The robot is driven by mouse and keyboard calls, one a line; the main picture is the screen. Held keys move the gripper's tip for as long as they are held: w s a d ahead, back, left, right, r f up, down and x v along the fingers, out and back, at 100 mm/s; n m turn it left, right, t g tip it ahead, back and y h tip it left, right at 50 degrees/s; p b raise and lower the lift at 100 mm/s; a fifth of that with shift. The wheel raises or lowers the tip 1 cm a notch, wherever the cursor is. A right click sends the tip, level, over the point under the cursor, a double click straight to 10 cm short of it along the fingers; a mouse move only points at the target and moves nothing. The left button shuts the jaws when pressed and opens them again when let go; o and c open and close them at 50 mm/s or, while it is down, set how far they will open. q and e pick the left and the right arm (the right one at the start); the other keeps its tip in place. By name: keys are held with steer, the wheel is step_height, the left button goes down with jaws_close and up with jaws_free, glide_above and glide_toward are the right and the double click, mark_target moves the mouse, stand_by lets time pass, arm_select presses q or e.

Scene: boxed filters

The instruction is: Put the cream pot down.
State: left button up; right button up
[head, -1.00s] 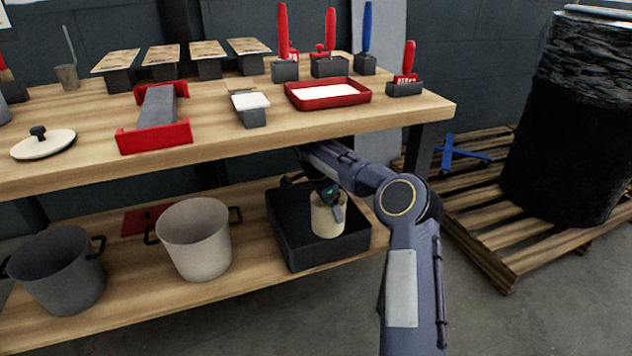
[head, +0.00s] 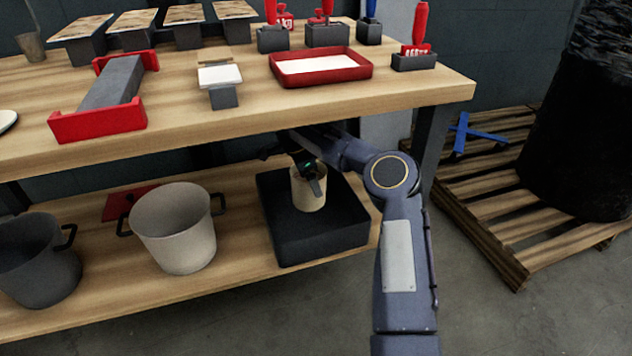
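A small cream pot (head: 309,192) is at the black box (head: 318,250) on the lower shelf, within the box's outline. It looks upright. My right gripper (head: 312,172) is at the pot's rim, with one dark finger against its near side, and appears shut on it. The far finger is hidden. I cannot tell whether the pot's base touches the box or hangs just above it. My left gripper is not in view.
A larger cream pot with black handles (head: 175,230) and a dark grey pot (head: 38,262) stand left on the lower shelf (head: 240,280). The tabletop (head: 190,125) overhangs my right forearm. A red tray (head: 320,68) lies on top. A pallet (head: 500,205) is right.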

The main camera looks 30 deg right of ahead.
steer(key=shift+f, duration=0.45)
steer(key=shift+r, duration=0.1)
arm_select(q)
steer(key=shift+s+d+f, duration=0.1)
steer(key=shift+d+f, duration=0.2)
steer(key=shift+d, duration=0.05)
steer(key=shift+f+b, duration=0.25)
steer(key=shift+b, duration=0.1)
arm_select(e)
steer(key=shift+f, duration=0.4)
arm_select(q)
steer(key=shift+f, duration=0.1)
arm_select(e)
steer(key=shift+f, duration=0.25)
steer(key=o, duration=1.1)
